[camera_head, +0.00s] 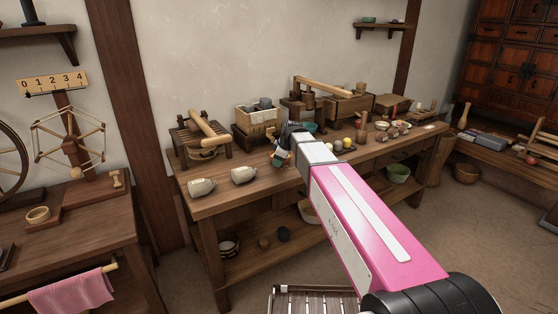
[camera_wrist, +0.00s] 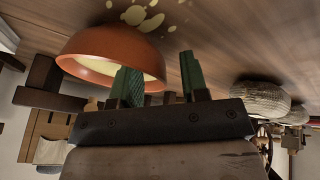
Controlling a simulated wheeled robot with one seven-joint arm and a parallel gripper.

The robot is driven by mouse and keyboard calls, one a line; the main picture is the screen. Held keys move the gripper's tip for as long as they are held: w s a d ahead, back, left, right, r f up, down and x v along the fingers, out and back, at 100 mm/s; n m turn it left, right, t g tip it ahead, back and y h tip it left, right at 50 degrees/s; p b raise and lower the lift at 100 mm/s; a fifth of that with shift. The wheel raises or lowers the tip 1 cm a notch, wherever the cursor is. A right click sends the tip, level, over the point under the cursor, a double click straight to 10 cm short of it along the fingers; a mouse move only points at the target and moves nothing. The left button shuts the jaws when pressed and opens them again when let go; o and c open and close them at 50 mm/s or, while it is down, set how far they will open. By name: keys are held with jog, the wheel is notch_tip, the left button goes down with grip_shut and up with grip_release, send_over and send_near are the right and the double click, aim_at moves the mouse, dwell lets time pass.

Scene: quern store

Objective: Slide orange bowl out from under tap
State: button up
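The orange bowl (camera_wrist: 105,45) shows large in the wrist view, which sees the scene turned over, with the wooden bench top along the upper edge. The bowl's inside is pale cream. My gripper (camera_wrist: 160,82) has two green fingers standing apart. The left finger overlaps the bowl's opening, and the right one stands just outside its rim; I cannot tell whether either touches it. In the head view my gripper (camera_head: 283,146) is over the middle of the bench, and the bowl is mostly hidden there. I cannot make out the tap for certain.
Pale yellow spots (camera_wrist: 148,15) mark the bench beside the bowl. A wooden crate (camera_head: 257,117) and a wooden press (camera_head: 302,108) stand behind.

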jog(key=v, duration=1)
jog(key=shift+s+r, duration=0.15)
jog(key=shift+r, duration=0.2)
jog(key=shift+d, duration=0.15)
jog(key=s+d+f+m+g+h, duration=0.1)
jog(key=s+d+f+m+h, duration=0.1)
jog(key=s+d+f+m, duration=0.5)
jog(key=s+d+f+m+g+h, duration=0.1)
jog(key=s+d+f+m+g, duration=0.1)
jog(key=s+d+f+m, duration=0.6)
jog(key=s+d+f, duration=0.2)
jog(key=s+f, duration=0.1)
jog(key=f, duration=0.3)
jog(key=s+d+f, duration=0.3)
jog(key=f, duration=0.2)
jog(key=shift+s+d+f+m+h, duration=0.3)
jog(key=shift+f+h, duration=0.05)
jog(key=shift+h, duration=0.05)
